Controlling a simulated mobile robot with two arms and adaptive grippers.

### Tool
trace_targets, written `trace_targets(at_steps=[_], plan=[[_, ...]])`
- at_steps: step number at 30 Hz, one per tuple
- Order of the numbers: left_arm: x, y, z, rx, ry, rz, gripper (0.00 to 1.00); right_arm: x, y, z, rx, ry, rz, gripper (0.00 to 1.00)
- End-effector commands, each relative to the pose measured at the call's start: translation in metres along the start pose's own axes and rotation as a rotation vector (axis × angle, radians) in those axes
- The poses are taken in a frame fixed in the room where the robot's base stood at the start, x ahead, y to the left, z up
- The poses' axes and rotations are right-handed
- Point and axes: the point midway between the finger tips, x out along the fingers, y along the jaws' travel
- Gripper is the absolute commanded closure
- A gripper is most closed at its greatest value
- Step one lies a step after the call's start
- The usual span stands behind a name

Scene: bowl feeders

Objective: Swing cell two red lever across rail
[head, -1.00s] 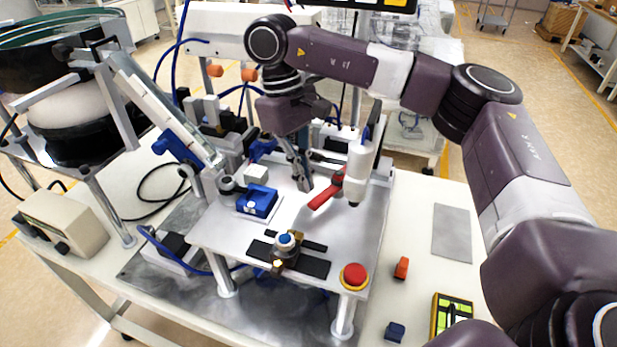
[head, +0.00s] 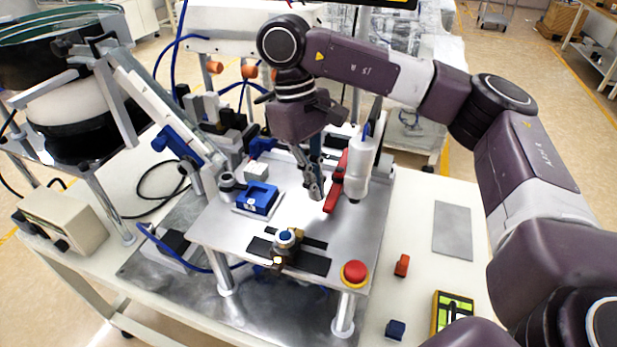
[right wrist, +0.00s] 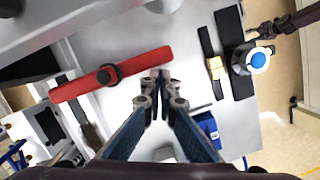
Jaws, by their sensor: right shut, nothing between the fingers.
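The red lever (head: 334,188) stands beside a white cylinder (head: 358,170) on the metal plate. In the head view its free end points toward the front of the plate. In the right wrist view the lever (right wrist: 130,70) crosses the upper left, with a dark round pivot or knob (right wrist: 108,74) on it. My right gripper (head: 316,194) is shut and empty, just left of the lever. Its fingertips (right wrist: 161,98) lie close to the lever's free end; I cannot tell whether they touch it. I cannot make out which part is the rail. My left gripper is not seen.
A blue fixture (head: 257,199) sits left of the gripper. A blue-topped button unit (head: 284,240) and a red emergency stop (head: 354,272) are at the plate's front. A sloped chute (head: 165,110) rises at the left. The plate between fixture and button is clear.

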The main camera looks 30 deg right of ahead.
Motion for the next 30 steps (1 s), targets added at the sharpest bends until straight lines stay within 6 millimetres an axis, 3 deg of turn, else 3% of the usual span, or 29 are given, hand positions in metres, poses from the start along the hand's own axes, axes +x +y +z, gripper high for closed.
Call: trace_targets(at_steps=[11,24,30], plan=[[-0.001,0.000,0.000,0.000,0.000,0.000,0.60,0.000,0.001,0.001,-0.001,-0.007,0.001,1.00],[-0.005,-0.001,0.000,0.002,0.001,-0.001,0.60,-0.004,0.008,-0.013,-0.001,-0.005,0.002,1.00],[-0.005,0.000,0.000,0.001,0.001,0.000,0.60,-0.020,0.008,-0.013,-0.001,-0.002,0.003,1.00]])
